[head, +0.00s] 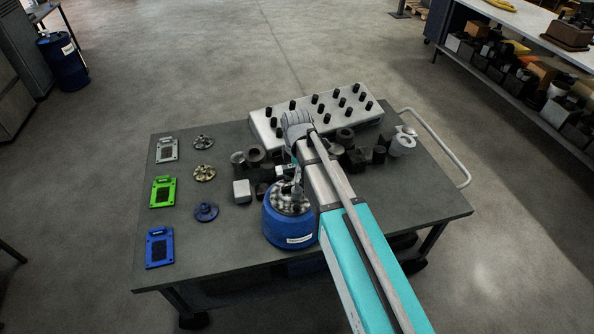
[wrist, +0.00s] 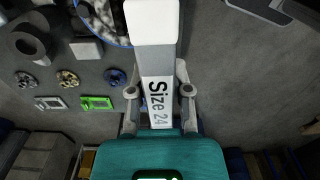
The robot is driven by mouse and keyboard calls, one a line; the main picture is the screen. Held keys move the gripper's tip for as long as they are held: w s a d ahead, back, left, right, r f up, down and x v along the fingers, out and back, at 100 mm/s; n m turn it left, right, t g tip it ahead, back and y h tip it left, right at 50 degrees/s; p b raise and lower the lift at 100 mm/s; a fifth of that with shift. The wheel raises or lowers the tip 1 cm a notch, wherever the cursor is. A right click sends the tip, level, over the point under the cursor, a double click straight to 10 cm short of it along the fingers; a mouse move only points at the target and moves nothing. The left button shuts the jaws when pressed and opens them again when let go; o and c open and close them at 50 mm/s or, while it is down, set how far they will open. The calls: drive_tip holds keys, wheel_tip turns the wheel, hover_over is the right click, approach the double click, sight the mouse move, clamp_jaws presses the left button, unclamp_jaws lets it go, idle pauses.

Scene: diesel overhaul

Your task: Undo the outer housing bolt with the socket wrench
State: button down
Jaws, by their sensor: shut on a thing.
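My gripper (wrist: 160,92) is shut on a pale tool marked "Size 24" (wrist: 157,75), which looks like the socket wrench. One finger lies on each side of it in the wrist view, and its white far end reaches the top edge. In the head view my arm largely hides the gripper; a small part of the tool area shows above a blue drum (head: 290,232). The drum holds mottled metal pieces and also shows at the top of the wrist view (wrist: 95,35). I cannot make out the outer housing bolt or whether the wrench touches anything.
A pale block with several black studs (head: 262,122) lies at the table's back. Grey (head: 167,149), green (head: 162,191) and blue (head: 159,246) plates line the left, beside small flanges (head: 204,173). Dark round parts (head: 345,136) crowd the middle. The table's (head: 430,200) right front is clear.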

sight(297, 189)
drive_tip(key=m, duration=0.4)
drive_tip(key=shift+f+b, duration=0.3)
drive_tip(key=m, duration=0.5)
drive_tip(key=shift+f+b, duration=0.3)
drive_tip(key=m, duration=0.4)
drive_tip(key=shift+f+b, duration=0.3)
drive_tip(key=shift+f, duration=0.05)
drive_tip(key=m, duration=0.5)
drive_tip(key=shift+f+b, duration=0.3)
drive_tip(key=shift+b, duration=0.05)
drive_tip(key=shift+f+b, duration=1.55)
drive_tip(key=shift+f, duration=0.15)
drive_tip(key=shift+f+b, duration=0.85)
drive_tip(key=shift+b, duration=0.15)
drive_tip(key=shift+r, duration=0.1)
